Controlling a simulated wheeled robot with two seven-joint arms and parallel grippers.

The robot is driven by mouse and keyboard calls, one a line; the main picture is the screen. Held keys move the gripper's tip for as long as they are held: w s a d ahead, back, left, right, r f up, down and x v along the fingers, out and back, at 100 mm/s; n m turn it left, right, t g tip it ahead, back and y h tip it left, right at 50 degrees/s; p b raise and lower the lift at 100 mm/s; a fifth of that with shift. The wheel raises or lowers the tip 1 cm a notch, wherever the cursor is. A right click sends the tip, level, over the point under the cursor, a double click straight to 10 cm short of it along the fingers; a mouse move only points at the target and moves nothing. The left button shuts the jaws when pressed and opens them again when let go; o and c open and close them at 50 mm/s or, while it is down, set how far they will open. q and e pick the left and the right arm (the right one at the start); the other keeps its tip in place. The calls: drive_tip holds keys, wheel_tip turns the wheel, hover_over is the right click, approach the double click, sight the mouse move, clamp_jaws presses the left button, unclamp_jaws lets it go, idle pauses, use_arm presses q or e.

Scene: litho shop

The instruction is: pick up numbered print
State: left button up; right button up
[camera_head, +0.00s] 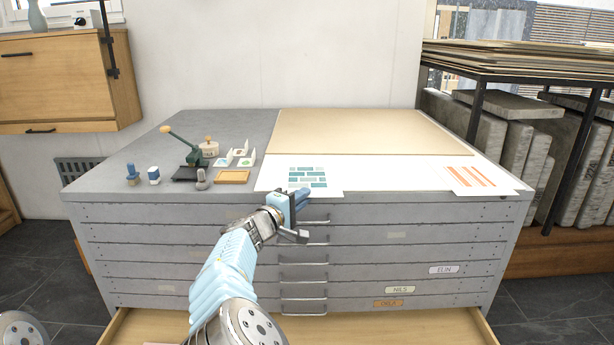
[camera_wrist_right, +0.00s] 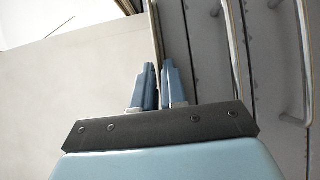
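Two printed sheets lie on the flat-file cabinet's top: one with teal block patterns (camera_head: 307,178) at the front middle, one with orange stripes (camera_head: 470,177) at the front right. I cannot read a number on either. My right gripper (camera_head: 303,197) is at the cabinet's front top edge, at the near edge of the teal print. In the wrist view its two blue fingers (camera_wrist_right: 157,72) stand slightly apart, either side of a thin edge line. No held sheet can be made out. My left gripper is not in view.
The grey cabinet (camera_head: 110,183) carries stamps, a green-handled press (camera_head: 190,150) and a small wooden tray (camera_head: 232,177) at left. A beige board (camera_head: 360,130) lies at the back. A lower drawer (camera_head: 400,328) is open beneath my arm. Drawer handles (camera_wrist_right: 234,50) are close to the gripper.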

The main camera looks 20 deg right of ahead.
clamp_jaws()
